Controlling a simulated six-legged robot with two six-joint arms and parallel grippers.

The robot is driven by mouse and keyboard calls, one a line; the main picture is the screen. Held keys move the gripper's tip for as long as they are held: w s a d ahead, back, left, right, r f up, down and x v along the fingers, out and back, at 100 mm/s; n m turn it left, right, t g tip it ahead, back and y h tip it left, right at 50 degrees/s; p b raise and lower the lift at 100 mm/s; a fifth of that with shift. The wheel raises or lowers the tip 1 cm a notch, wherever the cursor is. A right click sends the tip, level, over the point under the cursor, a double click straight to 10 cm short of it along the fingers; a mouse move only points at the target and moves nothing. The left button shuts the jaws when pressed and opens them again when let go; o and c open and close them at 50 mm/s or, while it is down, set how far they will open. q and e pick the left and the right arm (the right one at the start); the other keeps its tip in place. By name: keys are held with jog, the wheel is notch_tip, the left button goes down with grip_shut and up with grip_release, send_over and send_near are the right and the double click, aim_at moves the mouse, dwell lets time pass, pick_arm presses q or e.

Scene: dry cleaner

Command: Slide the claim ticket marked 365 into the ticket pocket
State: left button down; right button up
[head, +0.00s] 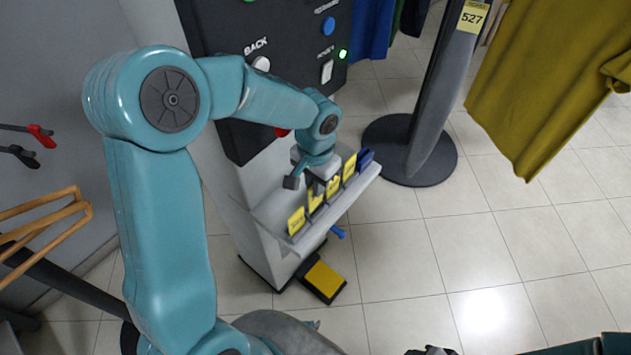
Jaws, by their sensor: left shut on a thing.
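My left gripper (311,184) is over the front ledge of the grey machine, among a row of yellow claim tickets. It is shut on a yellow ticket (315,201), partly hidden by the fingers. Other yellow tickets stand in the row: one nearer (296,221), and others further along (333,186) and (349,166). Their numbers are too small to read, so I cannot tell which is 365. My right gripper's fingers cannot be made out.
The dark control panel (290,60) with buttons rises behind the ledge (357,184). A yellow pedal (324,279) is on the floor below. A dark stand (410,150) tagged 527 and a mustard garment (550,80) are at right. Wooden hangers (45,220) are at left.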

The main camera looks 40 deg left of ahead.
pick_arm(q)
jog(key=shift+f, duration=0.3)
jog(key=c, duration=1.1)
grip_release()
